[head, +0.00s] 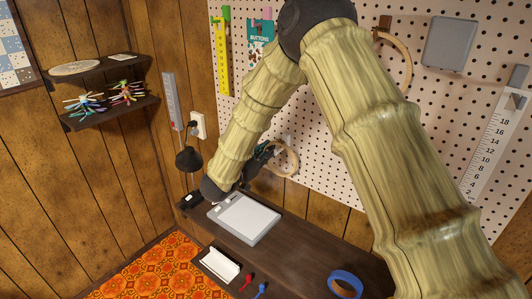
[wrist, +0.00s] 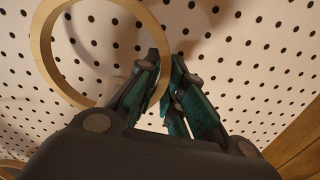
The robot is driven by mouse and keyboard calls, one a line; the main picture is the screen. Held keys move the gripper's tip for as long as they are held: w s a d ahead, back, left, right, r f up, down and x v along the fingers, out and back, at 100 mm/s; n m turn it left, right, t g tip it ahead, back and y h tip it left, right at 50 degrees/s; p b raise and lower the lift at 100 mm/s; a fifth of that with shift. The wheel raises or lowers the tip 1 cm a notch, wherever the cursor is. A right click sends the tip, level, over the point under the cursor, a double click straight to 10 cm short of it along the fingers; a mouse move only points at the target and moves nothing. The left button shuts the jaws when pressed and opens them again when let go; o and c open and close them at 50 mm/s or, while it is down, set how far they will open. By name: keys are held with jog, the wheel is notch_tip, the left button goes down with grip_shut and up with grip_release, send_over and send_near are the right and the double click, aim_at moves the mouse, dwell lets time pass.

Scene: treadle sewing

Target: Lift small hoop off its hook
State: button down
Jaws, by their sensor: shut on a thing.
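The small hoop is a pale wooden ring in front of the white pegboard. It shows in the head view (head: 296,159) and fills the upper left of the wrist view (wrist: 36,50). My gripper (head: 269,151), with dark teal fingers, is at the hoop's left side in the head view. In the wrist view my fingertips (wrist: 167,60) are closed on the hoop's right rim. The hook is not clearly visible, so I cannot tell whether the hoop still touches it.
A larger wooden hoop (head: 407,63) hangs on the pegboard (head: 345,137), partly behind my arm. Below is a dark bench (head: 310,262) with a pale flat device (head: 245,218), a white tray and a blue ring (head: 345,283). A black lamp (head: 188,158) stands left.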

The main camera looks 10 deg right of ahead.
jog(key=shift+r, duration=0.4)
jog(key=shift+a, duration=0.1)
jog(key=v, duration=0.9)
jog(key=shift+s+a+p, duration=0.3)
jog(key=shift+p, duration=0.05)
dwell(1.6)
dwell(0.3)
